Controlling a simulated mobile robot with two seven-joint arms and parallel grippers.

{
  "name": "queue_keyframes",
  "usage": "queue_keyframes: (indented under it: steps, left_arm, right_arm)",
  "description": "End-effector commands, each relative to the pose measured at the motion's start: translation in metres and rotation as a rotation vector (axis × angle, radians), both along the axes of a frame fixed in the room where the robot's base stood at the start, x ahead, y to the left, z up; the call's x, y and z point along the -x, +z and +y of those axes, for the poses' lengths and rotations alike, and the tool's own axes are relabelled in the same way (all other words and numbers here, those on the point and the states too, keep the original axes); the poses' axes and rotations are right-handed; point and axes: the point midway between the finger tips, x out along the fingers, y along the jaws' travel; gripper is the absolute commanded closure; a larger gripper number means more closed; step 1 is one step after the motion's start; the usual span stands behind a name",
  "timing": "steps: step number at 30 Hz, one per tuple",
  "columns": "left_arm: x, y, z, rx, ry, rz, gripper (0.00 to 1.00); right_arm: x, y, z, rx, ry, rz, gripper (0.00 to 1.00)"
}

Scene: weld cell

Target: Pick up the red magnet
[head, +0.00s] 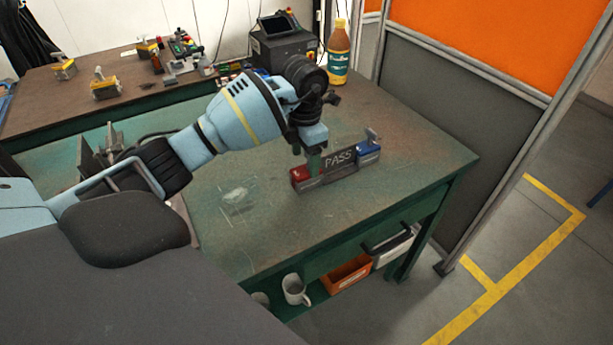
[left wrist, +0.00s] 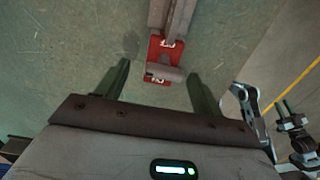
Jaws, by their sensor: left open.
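The red magnet (head: 299,174) sits at the left end of a grey metal bar on the green-topped bench. My left gripper (head: 313,166) is open and points down at the red magnet. In the left wrist view the red magnet (left wrist: 157,49) lies ahead of and between the two spread fingers of the left gripper (left wrist: 158,72), with a grey cylindrical part across it. I cannot tell contact.
A bottle (head: 339,54) and a dark machine (head: 283,45) stand at the bench's back. Yellow magnets (head: 105,87) and small tools lie on the brown table at left. An orange-and-grey partition (head: 440,110) borders the right. The front of the bench is clear.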

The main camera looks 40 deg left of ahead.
Motion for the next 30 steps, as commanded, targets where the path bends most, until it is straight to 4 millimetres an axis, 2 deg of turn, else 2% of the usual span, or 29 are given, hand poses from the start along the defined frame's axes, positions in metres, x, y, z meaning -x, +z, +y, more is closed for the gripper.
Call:
queue_keyframes:
  steps: [5, 12, 15, 23, 25, 30]
  left_arm:
    - [0.0, -0.007, -0.001, 0.001, 0.0, 0.001, 0.33]
    - [0.0, -0.04, -0.003, 0.001, 0.001, 0.0, 0.33]
    - [0.0, -0.048, -0.002, 0.001, 0.002, 0.0, 0.33]
    - [0.0, -0.051, -0.002, -0.001, 0.001, -0.001, 0.33]
    - [0.0, -0.051, -0.002, -0.001, 0.001, -0.001, 0.38]
    - [0.0, -0.051, -0.002, -0.001, 0.001, -0.001, 0.6]
  right_arm:
    - [-0.007, 0.004, 0.0, -0.002, -0.002, -0.016, 0.69]
    - [-0.009, 0.007, 0.001, -0.003, -0.002, -0.023, 0.69]
    - [-0.009, 0.007, 0.001, -0.003, -0.002, -0.022, 0.69]
    - [-0.007, 0.005, 0.001, -0.002, -0.002, -0.017, 0.69]
    - [-0.006, 0.004, 0.0, -0.002, -0.002, -0.015, 0.69]
    - [-0.005, 0.004, 0.0, -0.001, -0.002, -0.013, 0.69]
